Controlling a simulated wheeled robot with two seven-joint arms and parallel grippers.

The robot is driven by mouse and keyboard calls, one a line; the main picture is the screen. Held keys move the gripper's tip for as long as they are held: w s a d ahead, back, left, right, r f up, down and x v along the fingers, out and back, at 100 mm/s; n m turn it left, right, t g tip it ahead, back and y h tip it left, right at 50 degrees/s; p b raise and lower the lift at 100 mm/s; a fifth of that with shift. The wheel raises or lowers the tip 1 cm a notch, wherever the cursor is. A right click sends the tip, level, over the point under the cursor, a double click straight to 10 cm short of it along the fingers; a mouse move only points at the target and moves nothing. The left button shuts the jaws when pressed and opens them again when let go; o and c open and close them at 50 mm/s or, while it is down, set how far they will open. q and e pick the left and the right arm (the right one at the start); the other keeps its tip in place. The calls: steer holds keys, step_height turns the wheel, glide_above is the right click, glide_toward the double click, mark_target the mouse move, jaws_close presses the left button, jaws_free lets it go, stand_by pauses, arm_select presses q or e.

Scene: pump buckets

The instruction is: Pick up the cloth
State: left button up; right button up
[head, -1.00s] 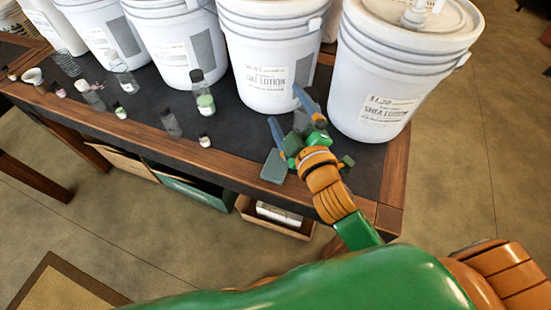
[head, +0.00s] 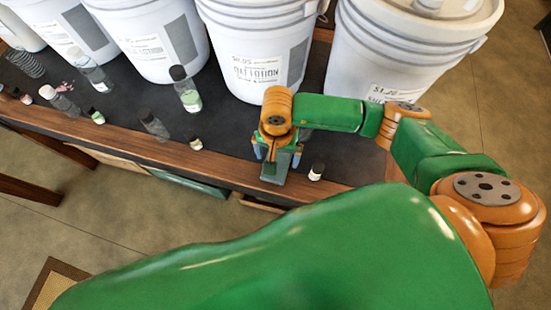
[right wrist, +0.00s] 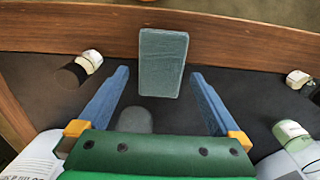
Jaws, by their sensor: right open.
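The cloth is a small grey-green rectangle (right wrist: 163,62) lying at the table's wooden front edge in the right wrist view. In the head view, part of it (head: 273,174) shows just below my right gripper. My right gripper (head: 276,160) points down over it, with its blue fingers apart. In the right wrist view, the open gripper (right wrist: 160,74) has one finger on each side of the cloth's near end, and nothing is held. The gap in height between fingertips and cloth is hard to tell. My left gripper is not in view.
Large white buckets (head: 262,50) stand behind the gripper, with another bucket (head: 400,55) at right. Several small bottles (head: 186,90) stand to the left. The dark tabletop ends at a wooden edge (head: 215,172).

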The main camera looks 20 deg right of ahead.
step_height(320, 180, down, 3)
steer(key=shift+w+f, duration=0.1)
steer(key=c, duration=1.3)
steer(key=shift+r+b, duration=0.35)
steer(key=shift+r, duration=0.2)
steer(key=s+a+r, duration=0.1)
steer(key=r, duration=0.1)
steer(key=s+a+r+b, duration=0.1)
steer(key=r, duration=0.2)
steer(key=s+a+r, duration=0.1)
steer(key=a+r, duration=0.1)
steer(key=shift+r+b, duration=0.35)
steer(key=shift+r, duration=0.05)
steer(key=s+a+r+b, duration=0.2)
steer(key=s+a+r, duration=0.2)
steer(key=a, duration=0.3)
steer(key=shift+s+r, duration=0.2)
steer(key=shift+s, duration=0.65)
